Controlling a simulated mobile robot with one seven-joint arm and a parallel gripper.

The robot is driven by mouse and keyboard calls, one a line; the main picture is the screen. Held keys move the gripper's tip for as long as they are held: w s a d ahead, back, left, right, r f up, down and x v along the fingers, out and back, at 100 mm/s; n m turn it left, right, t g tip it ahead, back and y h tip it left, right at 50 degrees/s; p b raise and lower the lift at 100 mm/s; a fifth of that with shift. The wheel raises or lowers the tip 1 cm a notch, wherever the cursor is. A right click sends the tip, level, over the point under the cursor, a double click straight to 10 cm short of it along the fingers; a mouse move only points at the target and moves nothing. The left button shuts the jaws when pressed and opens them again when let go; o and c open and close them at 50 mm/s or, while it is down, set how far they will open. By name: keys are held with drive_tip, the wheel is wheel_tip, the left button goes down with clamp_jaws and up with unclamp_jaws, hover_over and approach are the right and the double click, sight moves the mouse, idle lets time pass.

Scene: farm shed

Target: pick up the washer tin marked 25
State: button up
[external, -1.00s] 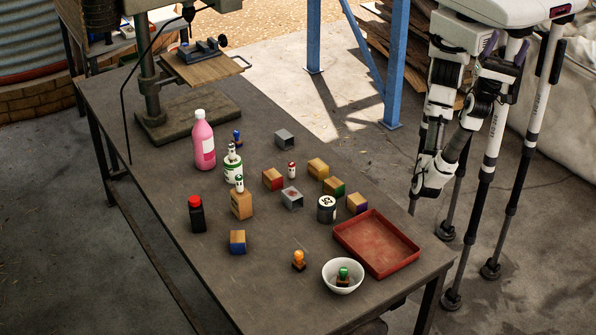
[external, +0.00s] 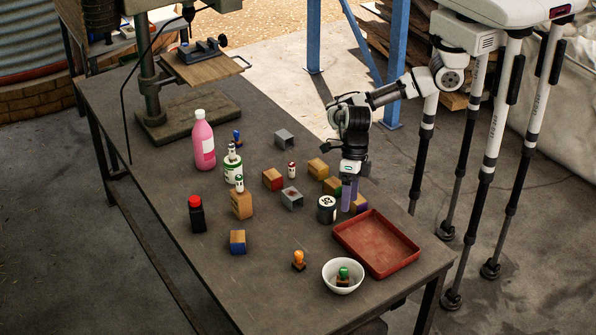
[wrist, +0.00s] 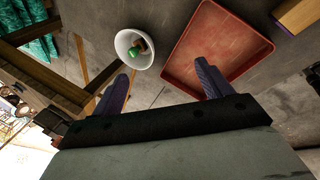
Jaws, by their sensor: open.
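A small round tin (external: 326,210), black and white with a dark mark on its side, stands upright on the table left of the red tray. Its mark looks like a number but is too small to read surely. My gripper (external: 349,193) points down just to the right of the tin, close to a purple-ended block. Its purple fingers are apart with nothing between them; they also show in the wrist view (wrist: 164,72). The tin does not show in the wrist view. I cannot tell the fingers' exact height above the table.
The red tray (external: 345,242) and a white bowl (external: 329,281) holding a green-topped stamp are at the front right. A pink bottle (external: 204,142) stands farther left.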

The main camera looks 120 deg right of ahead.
sight(325, 201)
drive_tip(key=s+d+f+g+h, duration=0.2)
drive_tip(key=d+f+g+h, duration=0.1)
drive_tip(key=d, duration=1)
drive_tip(key=f, duration=0.7)
drive_tip(key=shift+d+f, duration=0.1)
drive_tip(key=shift+d, duration=0.1)
drive_tip(key=shift+s+a+f+p, duration=0.15)
drive_tip(key=shift+f+p, duration=0.45)
drive_tip(key=shift+f, duration=0.95)
drive_tip(key=shift+s+f+p, duration=0.15)
drive_tip(key=shift+f+p, duration=0.45)
drive_tip(key=shift+f, duration=0.95)
drive_tip(key=c, duration=1.1)
drive_tip(key=shift+r, duration=0.15)
